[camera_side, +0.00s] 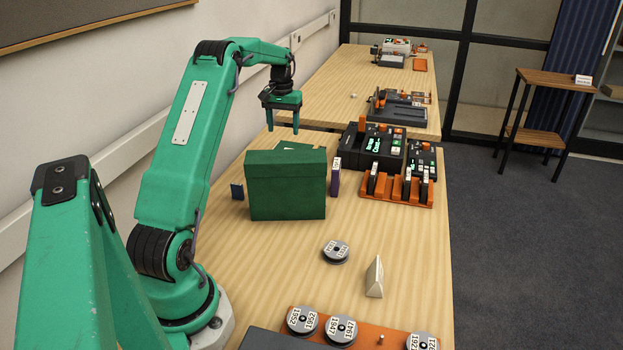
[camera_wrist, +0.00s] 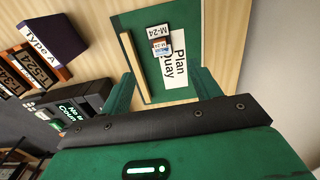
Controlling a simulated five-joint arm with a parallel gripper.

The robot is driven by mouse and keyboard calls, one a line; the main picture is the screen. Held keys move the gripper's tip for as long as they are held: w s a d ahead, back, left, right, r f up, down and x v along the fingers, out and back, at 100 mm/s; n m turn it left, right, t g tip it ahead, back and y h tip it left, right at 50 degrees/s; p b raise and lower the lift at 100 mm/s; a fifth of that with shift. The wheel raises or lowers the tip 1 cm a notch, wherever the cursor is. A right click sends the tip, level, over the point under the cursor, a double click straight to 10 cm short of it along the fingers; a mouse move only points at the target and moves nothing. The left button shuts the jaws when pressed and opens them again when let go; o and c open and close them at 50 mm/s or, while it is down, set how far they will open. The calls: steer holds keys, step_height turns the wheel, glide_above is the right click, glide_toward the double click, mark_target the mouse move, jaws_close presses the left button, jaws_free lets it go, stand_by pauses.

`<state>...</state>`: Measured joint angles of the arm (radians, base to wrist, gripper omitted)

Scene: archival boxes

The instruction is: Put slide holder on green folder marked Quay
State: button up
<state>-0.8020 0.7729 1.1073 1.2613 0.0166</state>
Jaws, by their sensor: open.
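The green folder (camera_wrist: 206,45) lies flat on the table in the wrist view, with a white label reading Plan Quay and a smaller M-24 label. A small blue, brown and white piece (camera_wrist: 160,48), which looks like the slide holder, shows over the folder beside the labels; I cannot tell whether it touches the folder. My gripper (camera_wrist: 163,90) is open above the folder, its fingers apart with nothing between them. In the side view my gripper (camera_side: 283,130) points down above the folder (camera_side: 301,146), which is mostly hidden behind a green box.
A tall green box (camera_side: 286,185) stands in front of the folder. A purple Type A case (camera_side: 335,177) stands right of it, a small dark blue piece (camera_side: 237,191) left. Black devices (camera_side: 374,150) and an orange rack (camera_side: 394,189) stand at the right. A reel (camera_side: 336,251) lies nearer.

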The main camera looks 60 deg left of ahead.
steer(key=s+d+r+m+t, duration=0.1)
steer(key=d+r, duration=0.4)
steer(key=d, duration=0.3)
steer(key=d+r+m+t+y, duration=0.15)
steer(key=d+r, duration=0.25)
steer(key=d, duration=0.4)
steer(key=s+d+r+m+h, duration=0.1)
steer(key=d+r+m, duration=0.1)
steer(key=d+r, duration=0.45)
steer(key=s+d+f+m+t, duration=0.1)
steer(key=s+d+f+m, duration=0.1)
steer(key=s+d, duration=0.6)
steer(key=s+d+f+m+t, duration=0.2)
steer(key=s+d, duration=0.6)
steer(key=d, duration=0.4)
steer(key=shift+s, duration=0.35)
